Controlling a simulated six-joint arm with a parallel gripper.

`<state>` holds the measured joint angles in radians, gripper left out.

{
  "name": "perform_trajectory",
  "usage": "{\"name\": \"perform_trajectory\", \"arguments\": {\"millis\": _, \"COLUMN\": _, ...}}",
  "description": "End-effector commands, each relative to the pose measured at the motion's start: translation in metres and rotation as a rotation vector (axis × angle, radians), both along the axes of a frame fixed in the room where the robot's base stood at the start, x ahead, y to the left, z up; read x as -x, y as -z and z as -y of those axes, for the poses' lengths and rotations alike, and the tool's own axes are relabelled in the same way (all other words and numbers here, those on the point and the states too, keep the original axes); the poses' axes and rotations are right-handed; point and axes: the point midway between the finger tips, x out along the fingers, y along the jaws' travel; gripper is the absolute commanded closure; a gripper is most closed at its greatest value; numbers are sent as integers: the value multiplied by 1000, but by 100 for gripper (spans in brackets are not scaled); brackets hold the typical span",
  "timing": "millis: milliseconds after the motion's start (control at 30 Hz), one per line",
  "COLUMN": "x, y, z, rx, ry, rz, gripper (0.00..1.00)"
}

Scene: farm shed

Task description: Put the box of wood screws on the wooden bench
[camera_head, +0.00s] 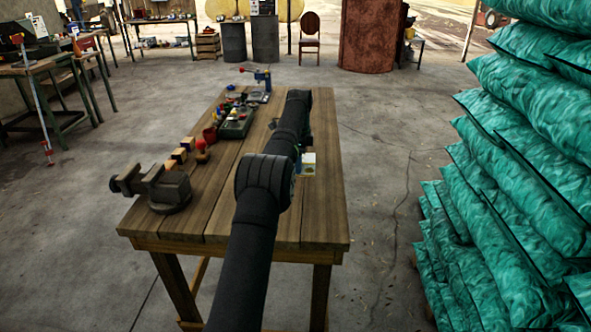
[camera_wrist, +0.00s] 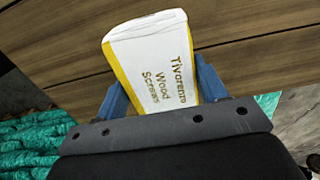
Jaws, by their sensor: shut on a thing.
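The box of wood screws (camera_wrist: 152,65) is white with yellow sides and reads "Wood Screws" in the wrist view. My gripper (camera_wrist: 162,90) is shut on it, with one blue finger at each side. In the head view the box (camera_head: 308,160) shows small beside my arm, over the right part of the wooden bench (camera_head: 322,215); my arm partly hides it. Bench planks fill the ground behind the box in the wrist view. I cannot tell whether the box touches the bench top.
A blue tool (camera_head: 262,78) is at the far end. Teal sacks (camera_head: 510,190) are stacked at right. The bench's near right is clear.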

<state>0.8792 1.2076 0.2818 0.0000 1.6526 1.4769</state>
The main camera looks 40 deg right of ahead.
Motion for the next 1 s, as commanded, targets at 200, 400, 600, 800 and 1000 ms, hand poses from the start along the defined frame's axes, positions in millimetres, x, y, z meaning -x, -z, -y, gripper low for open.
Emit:
{"name": "perform_trajectory", "arguments": {"millis": 200, "x": -12, "y": 6, "z": -2, "rx": 2, "ry": 0, "rz": 2, "gripper": 76}}
{"name": "perform_trajectory", "arguments": {"millis": 400, "x": -11, "y": 28, "z": -3, "rx": 0, "ry": 0, "rz": 0, "gripper": 76}}
{"name": "perform_trajectory", "arguments": {"millis": 600, "x": -11, "y": 46, "z": -2, "rx": 2, "ry": 0, "rz": 2, "gripper": 76}}
{"name": "perform_trajectory", "arguments": {"millis": 800, "x": -11, "y": 46, "z": -2, "rx": 2, "ry": 0, "rz": 2, "gripper": 76}}
{"name": "perform_trajectory", "arguments": {"millis": 1000, "x": -11, "y": 50, "z": -2, "rx": 0, "ry": 0, "rz": 0, "gripper": 21}}
